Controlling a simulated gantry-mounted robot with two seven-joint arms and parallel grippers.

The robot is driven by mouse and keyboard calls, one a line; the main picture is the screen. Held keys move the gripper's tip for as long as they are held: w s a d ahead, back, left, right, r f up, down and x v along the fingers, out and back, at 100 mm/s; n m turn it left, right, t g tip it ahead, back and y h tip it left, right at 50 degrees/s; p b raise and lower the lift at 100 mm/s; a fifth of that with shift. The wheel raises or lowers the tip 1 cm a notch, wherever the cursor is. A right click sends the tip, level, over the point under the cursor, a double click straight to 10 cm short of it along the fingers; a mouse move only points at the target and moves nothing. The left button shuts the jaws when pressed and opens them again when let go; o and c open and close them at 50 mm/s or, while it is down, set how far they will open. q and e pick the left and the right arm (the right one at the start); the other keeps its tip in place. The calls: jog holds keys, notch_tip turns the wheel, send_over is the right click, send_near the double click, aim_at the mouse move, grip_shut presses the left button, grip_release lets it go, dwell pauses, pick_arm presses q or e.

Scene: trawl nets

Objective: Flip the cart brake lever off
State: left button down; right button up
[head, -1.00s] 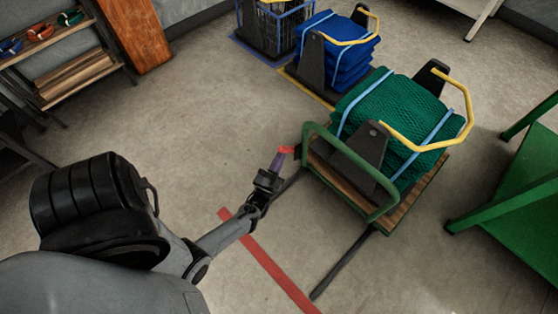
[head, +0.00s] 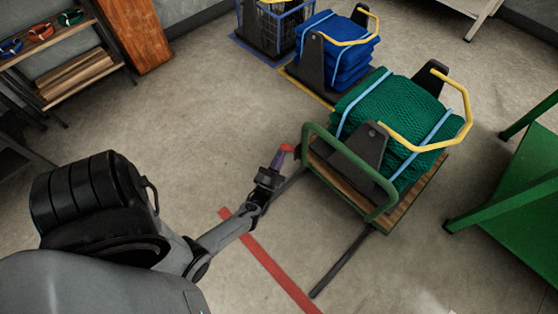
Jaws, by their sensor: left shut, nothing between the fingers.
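The cart (head: 428,190) has a wooden deck, a green push frame (head: 345,158) and a strapped green net bundle (head: 392,108) on it. A small red brake lever (head: 288,148) sticks out at the cart's near left corner. My left gripper (head: 279,158) is at the red lever, with its fingertips touching or very close to it. The fingers look shut with nothing between them; the exact contact is too small to tell. My right gripper is not in view.
Dark rails (head: 341,266) run along the floor from the cart, and a red line (head: 268,262) crosses near them. A blue net bundle (head: 338,52) on another cart stands behind. A green table (head: 520,205) is at the right, a shelf (head: 75,83) at the left.

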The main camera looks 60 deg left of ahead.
pick_arm(q)
jog(key=shift+w+r, duration=0.1)
jog(key=shift+r, duration=0.2)
jog(key=shift+w+a+r+p, duration=0.1)
jog(key=shift+w+r+p, duration=0.05)
jog(key=shift+r+p, duration=0.45)
dwell(0.5)
jog(key=shift+f, duration=0.25)
jog(key=s+f+b, duration=0.3)
jog(key=f+b, duration=0.4)
jog(key=f, duration=0.1)
jog(key=shift+d+f, duration=0.2)
jog(key=shift+d, duration=0.2)
dwell(0.6)
dwell(0.4)
